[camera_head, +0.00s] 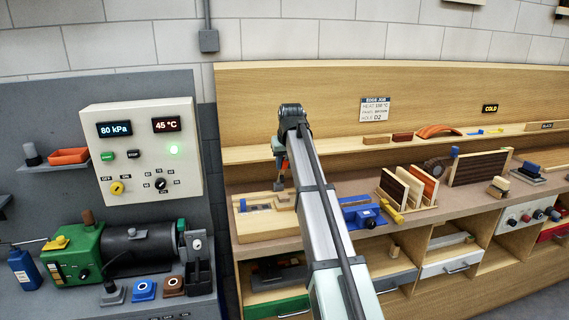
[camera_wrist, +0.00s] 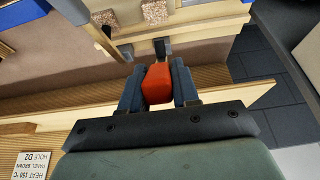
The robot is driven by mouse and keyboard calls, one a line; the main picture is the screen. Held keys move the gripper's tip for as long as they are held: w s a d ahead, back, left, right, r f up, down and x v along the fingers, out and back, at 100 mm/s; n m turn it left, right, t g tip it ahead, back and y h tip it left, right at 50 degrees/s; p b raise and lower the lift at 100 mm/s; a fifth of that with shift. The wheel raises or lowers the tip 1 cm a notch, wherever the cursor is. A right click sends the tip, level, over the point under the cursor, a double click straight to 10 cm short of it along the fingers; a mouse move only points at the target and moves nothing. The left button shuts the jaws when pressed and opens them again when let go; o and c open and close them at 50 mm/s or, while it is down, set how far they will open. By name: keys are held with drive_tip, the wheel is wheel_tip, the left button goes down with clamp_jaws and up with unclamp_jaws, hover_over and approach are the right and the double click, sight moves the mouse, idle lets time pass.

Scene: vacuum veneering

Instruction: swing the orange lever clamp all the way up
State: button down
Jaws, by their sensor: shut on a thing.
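The orange lever clamp's handle (camera_wrist: 157,86) is a block between the two blue-grey fingers of my gripper (camera_wrist: 158,72) in the wrist view. My gripper is shut on it, with a finger against each side. A dark upright piece (camera_wrist: 160,48) shows just beyond the handle. In the head view my gripper (camera_head: 280,160) is above the left end of the wooden bench, and a small orange patch of the handle (camera_head: 285,164) shows beside it. My arm hides part of the clamp there, and I cannot tell the lever's exact angle.
A wooden fixture board (camera_head: 255,222) lies below my gripper. A blue device (camera_head: 362,213) and a rack of panels (camera_head: 408,188) stand to the right. A green and black pump (camera_head: 140,255) and a control box (camera_head: 143,150) are at left. A backboard (camera_head: 240,100) rises behind.

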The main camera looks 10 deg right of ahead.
idle(0.3)
drive_tip(key=shift+w+r+g, duration=0.35)
drive_tip(key=shift+w, duration=0.25)
drive_tip(key=shift+w+r+g, duration=0.35)
drive_tip(key=shift+w, duration=0.25)
drive_tip(key=shift+w+r+g, duration=0.35)
drive_tip(key=shift+w+g, duration=0.35)
drive_tip(key=shift+g, duration=0.1)
drive_tip(key=shift+s, duration=0.1)
drive_tip(key=c, duration=0.9)
unclamp_jaws()
drive_tip(key=r, duration=0.4)
drive_tip(key=s+r, duration=0.1)
drive_tip(key=r, duration=0.8)
drive_tip(key=shift+s+r, duration=0.35)
